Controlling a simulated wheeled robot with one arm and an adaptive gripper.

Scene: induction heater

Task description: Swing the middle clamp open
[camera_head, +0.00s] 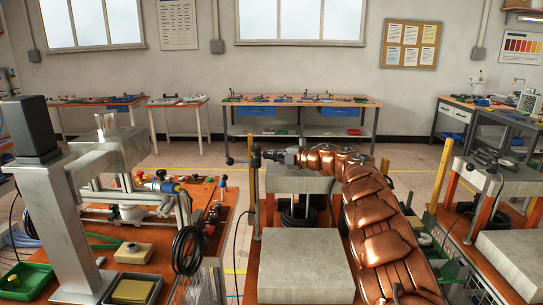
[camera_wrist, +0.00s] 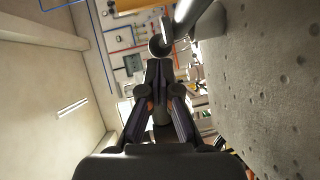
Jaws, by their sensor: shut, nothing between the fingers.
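The middle clamp shows in the head view as a grey block-like arm (camera_head: 300,181) beside a thin upright post (camera_head: 256,200). A bar with a dark ball end (camera_head: 229,161) sticks out to the left at the post's top. My gripper (camera_head: 268,155) is at the post's top, right of the ball, with its fingers pointing left. In the wrist view my gripper (camera_wrist: 158,64) is shut and empty. A dark round knob (camera_wrist: 158,46) on a metal rod (camera_wrist: 190,12) lies just beyond the fingertips; I cannot tell if they touch. The clamp's pitted grey face (camera_wrist: 265,90) fills the right side.
A pale slab (camera_head: 305,265) lies in front of the clamp. A left bench (camera_head: 225,225) holds a metal column (camera_head: 55,200), coiled cable (camera_head: 187,250) and small boxes. Another clamp (camera_head: 500,175) stands at right. Work tables (camera_head: 300,101) line the back wall.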

